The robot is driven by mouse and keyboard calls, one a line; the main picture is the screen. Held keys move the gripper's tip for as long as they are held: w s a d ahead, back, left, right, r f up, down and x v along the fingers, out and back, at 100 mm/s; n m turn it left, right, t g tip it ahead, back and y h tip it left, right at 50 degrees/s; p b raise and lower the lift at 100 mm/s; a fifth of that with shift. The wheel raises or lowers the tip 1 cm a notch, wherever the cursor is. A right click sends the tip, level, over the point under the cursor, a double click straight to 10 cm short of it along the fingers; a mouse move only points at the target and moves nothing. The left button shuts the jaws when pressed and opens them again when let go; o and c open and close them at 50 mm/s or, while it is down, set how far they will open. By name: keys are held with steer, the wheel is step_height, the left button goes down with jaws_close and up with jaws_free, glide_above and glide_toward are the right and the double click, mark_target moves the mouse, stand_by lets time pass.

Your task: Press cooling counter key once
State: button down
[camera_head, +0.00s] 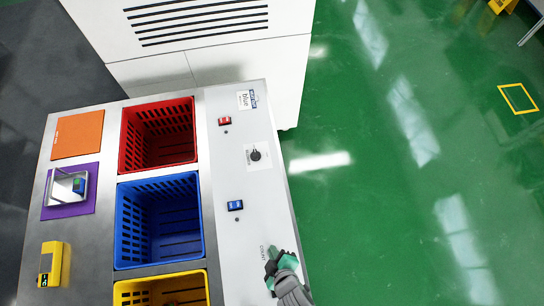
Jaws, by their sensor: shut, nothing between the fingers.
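My gripper (275,262) is at the bottom of the view, over the near part of the light panel strip (225,165). Its dark and green fingers are shut and empty. A small label (262,252) reading "COUNT" is printed on the strip just left of the fingertips. A key at that spot cannot be made out; the gripper covers the area beside the label. I cannot tell whether the fingertips touch the panel. A yellow device (55,262) with a small dark display lies at the far left of the table.
The strip also carries a red switch (224,121), a black knob (255,155) and a blue switch (235,205). Red (197,130), blue (208,225) and yellow (206,290) crates stand left of it. A white cabinet (200,60) stands behind. Green floor lies right.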

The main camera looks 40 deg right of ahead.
step_height(320, 180, up, 5)
steer(key=p, duration=0.4)
steer(key=shift+p, duration=0.3)
steer(key=shift+w, duration=0.1)
stand_by(0.4)
